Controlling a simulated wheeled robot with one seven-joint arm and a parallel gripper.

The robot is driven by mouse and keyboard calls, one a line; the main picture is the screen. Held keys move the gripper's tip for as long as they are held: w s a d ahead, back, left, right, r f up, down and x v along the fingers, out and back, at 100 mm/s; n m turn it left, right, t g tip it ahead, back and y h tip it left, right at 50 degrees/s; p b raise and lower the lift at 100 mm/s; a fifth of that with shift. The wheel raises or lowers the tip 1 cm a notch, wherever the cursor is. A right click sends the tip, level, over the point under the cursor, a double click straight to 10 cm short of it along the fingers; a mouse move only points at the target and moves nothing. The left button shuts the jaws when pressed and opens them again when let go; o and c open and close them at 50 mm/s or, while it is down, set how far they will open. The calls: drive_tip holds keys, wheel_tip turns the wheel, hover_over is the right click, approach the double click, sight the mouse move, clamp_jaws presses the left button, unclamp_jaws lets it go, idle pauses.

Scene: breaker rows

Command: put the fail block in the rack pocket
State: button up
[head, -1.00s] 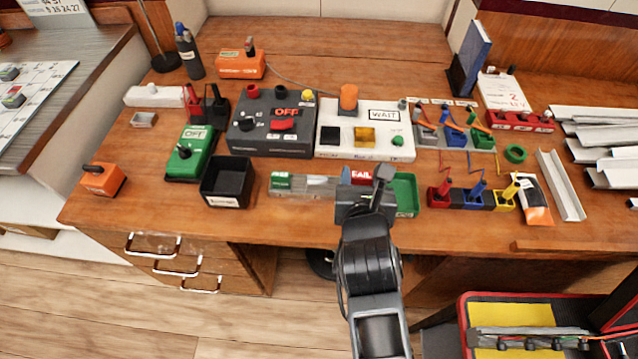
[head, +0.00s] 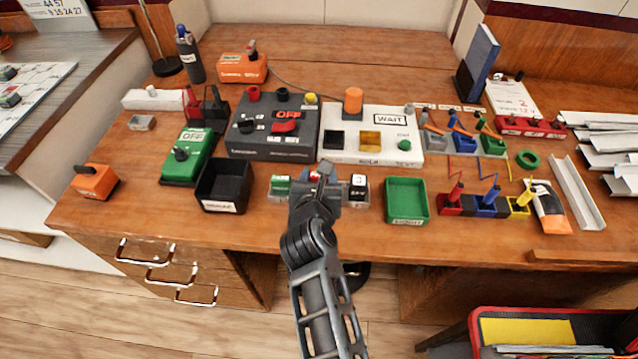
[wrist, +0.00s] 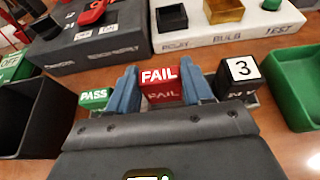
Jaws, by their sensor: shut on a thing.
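The fail block (wrist: 160,85) is red with white FAIL lettering, and it sits between the two blue fingers of my gripper (head: 318,172) in the wrist view. My gripper is shut on it, over the middle of the rack (head: 277,197).
A black bin (head: 222,187) stands left of the rack and an empty green tray (head: 407,201) right of it. Behind are the dark OFF box (head: 272,126) and the white WAIT box (head: 371,134). Red, blue and yellow breakers (head: 486,204) lie farther right.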

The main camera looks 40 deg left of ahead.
drive_tip(key=shift+f, duration=0.85)
drive_tip(key=o, duration=1)
drive_tip(key=shift+f, duration=0.1)
drive_tip(key=shift+o, duration=0.2)
drive_tip(key=shift+s+d+r, duration=0.25)
drive_tip(key=shift+s+r, duration=0.05)
drive_tip(key=shift+s, duration=0.05)
drive_tip(key=p+v, duration=0.1)
drive_tip(key=v, duration=1)
